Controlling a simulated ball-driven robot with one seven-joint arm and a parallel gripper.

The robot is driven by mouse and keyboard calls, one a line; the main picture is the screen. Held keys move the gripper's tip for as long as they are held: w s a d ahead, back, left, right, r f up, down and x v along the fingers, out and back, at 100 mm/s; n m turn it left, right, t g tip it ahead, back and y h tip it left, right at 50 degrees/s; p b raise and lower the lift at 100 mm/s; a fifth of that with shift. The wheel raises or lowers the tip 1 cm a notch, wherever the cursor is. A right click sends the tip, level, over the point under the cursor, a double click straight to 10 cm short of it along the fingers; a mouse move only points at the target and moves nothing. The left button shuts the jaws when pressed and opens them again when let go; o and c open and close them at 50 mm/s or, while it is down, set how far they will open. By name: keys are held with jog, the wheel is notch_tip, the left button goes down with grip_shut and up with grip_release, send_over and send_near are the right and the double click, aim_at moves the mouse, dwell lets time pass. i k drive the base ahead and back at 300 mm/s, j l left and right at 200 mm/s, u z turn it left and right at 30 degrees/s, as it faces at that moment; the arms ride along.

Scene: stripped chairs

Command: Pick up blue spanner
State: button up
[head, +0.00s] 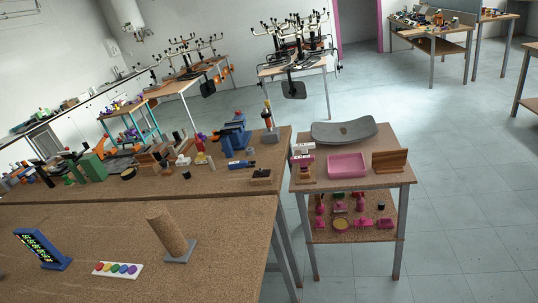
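I cannot make out a clear spanner shape in the head view. A small blue and dark item (240,164) lies on the brown workbench (222,184), left of the small side table; it is too small to identify. A larger blue tool-like object (234,135) stands just behind it on the same bench. My gripper is not in view.
The near table (110,225) holds a brown cylinder on a grey base (168,235), a blue display stand (42,250) and a strip of coloured discs (118,270). A side table (300,188) bears a grey tray (343,131) and pink bin (347,165). Floor at right is clear.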

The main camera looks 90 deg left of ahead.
aim_at(236, 165)
jog(key=i+j+u, duration=0.15)
jog(key=i+u, duration=0.4)
jog(key=u, duration=0.25)
jog(key=i+u, duration=0.4)
jog(key=i+l+u, duration=0.15)
jog(key=u, duration=0.3)
jog(key=i+j+u, duration=0.1)
jog(key=i+u, duration=0.2)
jog(key=u, duration=0.15)
jog(key=i+u, duration=0.3)
jog(key=u, duration=0.2)
jog(key=i+l+u, duration=0.2)
jog(key=u, duration=0.25)
jog(key=i+l+u, duration=0.25)
jog(key=u, duration=0.2)
jog(key=i+l+u, duration=0.3)
jog(key=u, duration=0.15)
jog(key=i+l+u, duration=0.3)
jog(key=l+u, duration=0.15)
jog(key=l, duration=0.15)
jog(key=i+l+u, duration=0.2)
jog(key=l, duration=0.15)
jog(key=k, duration=0.05)
